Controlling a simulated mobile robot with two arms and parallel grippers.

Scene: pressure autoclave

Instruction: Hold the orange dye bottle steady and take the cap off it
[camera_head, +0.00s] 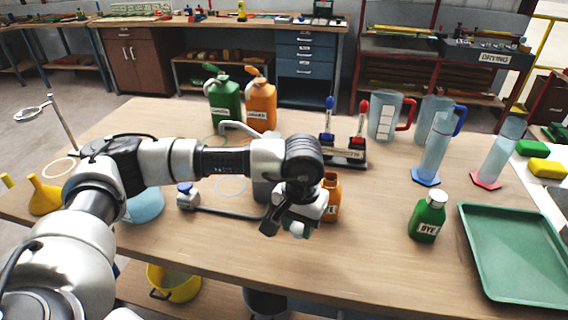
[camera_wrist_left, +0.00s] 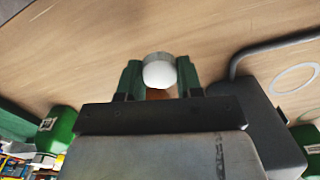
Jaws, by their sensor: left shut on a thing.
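The orange dye bottle (camera_head: 332,198) stands on the table, partly hidden behind my left gripper. Its neck shows no white cap. My left gripper (camera_head: 292,229) is in front of and left of the bottle, pointing down. It is shut on a white cap (camera_head: 300,229), apart from the bottle's neck. In the left wrist view, the cap (camera_wrist_left: 158,72) sits between the two green fingers of the left gripper (camera_wrist_left: 158,80). A small orange-brown patch shows behind the fingers there. My right gripper is not in view.
A green dye bottle (camera_head: 428,218) with a white cap and a green tray (camera_head: 515,250) are on the right. A marker stand (camera_head: 345,150), jugs (camera_head: 390,115) and cylinders (camera_head: 433,150) stand behind. A blue-capped item (camera_head: 187,196) is left. The table front centre is clear.

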